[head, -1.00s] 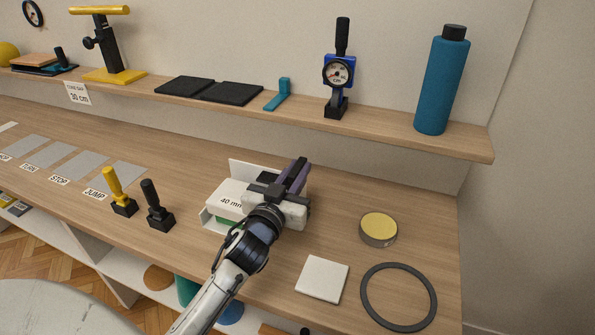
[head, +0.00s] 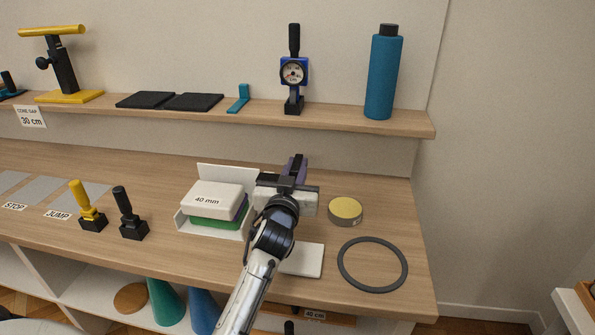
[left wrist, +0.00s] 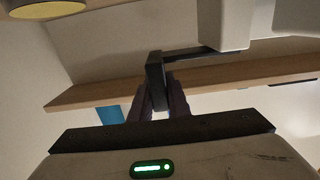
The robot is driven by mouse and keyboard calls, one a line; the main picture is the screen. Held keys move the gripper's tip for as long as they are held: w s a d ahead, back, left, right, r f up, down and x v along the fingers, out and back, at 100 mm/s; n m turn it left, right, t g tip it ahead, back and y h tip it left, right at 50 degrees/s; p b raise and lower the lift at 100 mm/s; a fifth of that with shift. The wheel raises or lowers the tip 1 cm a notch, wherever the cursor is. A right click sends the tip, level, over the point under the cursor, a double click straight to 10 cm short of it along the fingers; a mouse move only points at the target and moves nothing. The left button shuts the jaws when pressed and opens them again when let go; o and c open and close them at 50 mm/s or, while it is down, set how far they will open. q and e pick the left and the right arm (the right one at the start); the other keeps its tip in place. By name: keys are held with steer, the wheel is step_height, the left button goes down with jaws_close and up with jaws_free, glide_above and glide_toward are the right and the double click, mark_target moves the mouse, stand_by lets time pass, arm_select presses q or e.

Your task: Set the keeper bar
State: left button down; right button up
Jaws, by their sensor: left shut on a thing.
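My left gripper (head: 296,168) is over the bench, just right of the white open-sided holder (head: 228,172). In the left wrist view its two purple-grey fingers (left wrist: 160,98) are shut on a dark angled piece, apparently the keeper bar (left wrist: 155,72). A thin dark arm of this piece extends to the right in that view, towards a white block-like shape (left wrist: 222,22). A white block marked 40 mm (head: 212,196) lies on a green block (head: 218,221) in the holder. My right gripper is out of view.
A yellow-topped tin (head: 345,210), a white square (head: 308,260) and a dark ring (head: 372,265) lie right of the holder. Yellow (head: 86,208) and black (head: 127,215) handled tools stand left. A shelf (head: 350,121) behind carries a gauge (head: 294,72) and blue bottle (head: 383,75).

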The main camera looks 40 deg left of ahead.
arm_select(q)
steer(key=c, duration=1.7)
jaws_free()
steer(key=shift+w+d, duration=0.1)
steer(key=shift+d, duration=0.15)
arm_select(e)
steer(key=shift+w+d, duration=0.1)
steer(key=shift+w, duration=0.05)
arm_select(q)
steer(key=shift+r, duration=0.15)
step_height(320, 180, up, 8)
steer(key=shift+r+p, duration=0.2)
steer(key=shift+p, duration=0.65)
steer(key=shift+r, duration=0.7)
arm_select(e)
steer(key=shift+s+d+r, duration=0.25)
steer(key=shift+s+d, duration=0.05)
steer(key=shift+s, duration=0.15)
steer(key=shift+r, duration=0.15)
